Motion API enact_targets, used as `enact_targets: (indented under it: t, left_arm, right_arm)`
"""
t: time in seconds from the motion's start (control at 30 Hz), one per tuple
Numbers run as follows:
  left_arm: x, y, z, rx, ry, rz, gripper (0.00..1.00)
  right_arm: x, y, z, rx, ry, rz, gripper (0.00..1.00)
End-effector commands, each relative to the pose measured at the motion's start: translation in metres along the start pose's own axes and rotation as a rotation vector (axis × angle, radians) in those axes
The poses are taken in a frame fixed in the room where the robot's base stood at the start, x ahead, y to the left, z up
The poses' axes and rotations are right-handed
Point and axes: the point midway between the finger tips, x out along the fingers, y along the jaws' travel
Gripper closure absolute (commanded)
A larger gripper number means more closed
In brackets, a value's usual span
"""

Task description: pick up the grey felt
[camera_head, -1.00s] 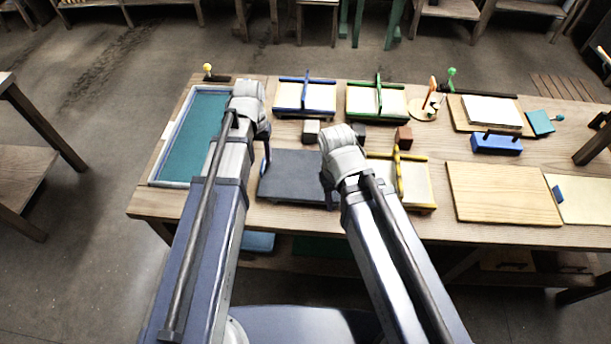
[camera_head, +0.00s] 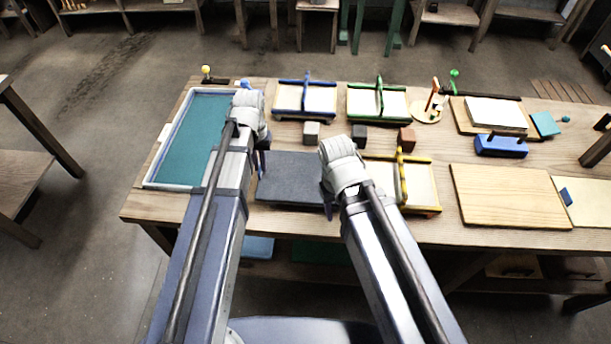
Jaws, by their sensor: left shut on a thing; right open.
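The grey felt (camera_head: 292,182) is a dark grey flat rectangle at the front of the wooden table, left of the middle. My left gripper (camera_head: 261,165) is at its upper left edge and is shut on it; the wrist hides the fingertips in part. My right gripper (camera_head: 328,203) is open at the felt's right edge. The forearm and wrist hide part of that side. I cannot tell whether the felt is clear of the table.
A blue-rimmed teal tray (camera_head: 203,137) lies left. Blue (camera_head: 304,98), green (camera_head: 378,102) and yellow (camera_head: 418,184) frames stand behind and right. A wooden board (camera_head: 508,195) lies farther right.

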Motion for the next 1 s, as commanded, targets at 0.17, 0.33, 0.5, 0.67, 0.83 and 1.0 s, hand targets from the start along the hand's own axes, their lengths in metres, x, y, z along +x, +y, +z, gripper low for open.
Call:
enact_targets:
  t: [0.17,0.33,0.5,0.67,0.83,1.0]
  left_arm:
    - [0.000,0.000,0.000,0.000,0.000,0.000,1.00]
    - [0.000,0.000,0.000,0.000,0.000,0.000,1.00]
    - [0.000,0.000,0.000,0.000,0.000,0.001,1.00]
    - [-0.002,0.000,0.000,0.000,0.000,0.000,1.00]
    - [-0.013,0.000,0.000,0.000,0.000,0.000,1.00]
    - [-0.033,0.000,0.000,0.000,0.000,0.000,1.00]
  right_arm:
    - [0.000,0.000,0.000,0.000,0.000,0.000,0.50]
    - [0.000,0.000,0.000,0.000,0.000,0.000,0.50]
    - [0.000,0.000,0.000,0.000,0.000,0.000,0.50]
    - [-0.002,0.000,0.000,0.000,0.000,0.000,0.50]
    - [-0.013,0.001,0.001,0.000,0.000,0.000,0.50]
    - [-0.033,0.003,0.002,0.000,0.000,0.000,0.50]
